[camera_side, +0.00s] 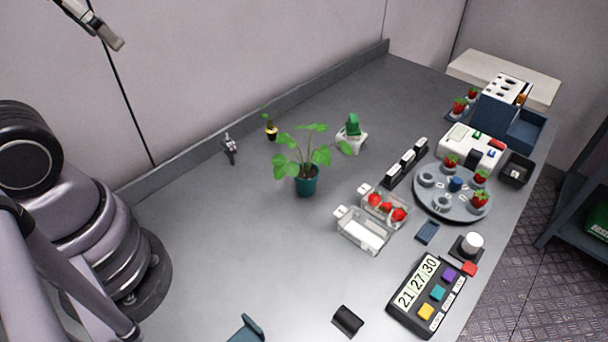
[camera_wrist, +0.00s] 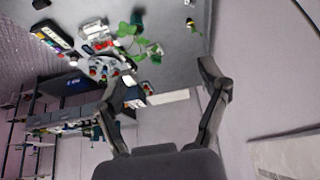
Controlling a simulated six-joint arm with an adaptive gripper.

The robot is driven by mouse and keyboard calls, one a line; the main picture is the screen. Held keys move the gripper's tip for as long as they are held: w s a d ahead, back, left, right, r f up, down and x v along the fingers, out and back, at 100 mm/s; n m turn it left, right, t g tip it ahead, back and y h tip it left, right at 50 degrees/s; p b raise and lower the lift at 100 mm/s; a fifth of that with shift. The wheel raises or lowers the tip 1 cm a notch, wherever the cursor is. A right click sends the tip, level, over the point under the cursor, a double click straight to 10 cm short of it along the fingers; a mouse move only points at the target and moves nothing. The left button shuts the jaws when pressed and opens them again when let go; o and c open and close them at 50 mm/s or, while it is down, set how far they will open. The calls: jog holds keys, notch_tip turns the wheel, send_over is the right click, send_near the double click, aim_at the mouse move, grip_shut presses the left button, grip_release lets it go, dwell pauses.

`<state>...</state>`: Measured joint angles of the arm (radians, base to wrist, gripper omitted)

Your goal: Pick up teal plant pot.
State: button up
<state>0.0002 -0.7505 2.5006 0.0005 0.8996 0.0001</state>
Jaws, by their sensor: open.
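The teal plant pot (camera_side: 307,184) stands upright near the middle of the grey table in the side view, with a broad-leafed green plant growing from it. In the wrist view the pot (camera_wrist: 137,18) is small and near the top edge, with leaves beside it. My gripper (camera_side: 112,38) is only partly visible at the top left of the side view, high above the table and far from the pot. In the wrist view my gripper (camera_wrist: 160,78) has its two fingers spread wide with nothing held between them.
Behind the pot are a small potted plant (camera_side: 271,131) and a green item on a white base (camera_side: 351,134). To its right are clear berry boxes (camera_side: 362,232), a round grey rack (camera_side: 452,205) and a keypad (camera_side: 427,296). Table left of the pot is mostly clear.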

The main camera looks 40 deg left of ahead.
jog(key=o, duration=0.3)
dwell(0.4)
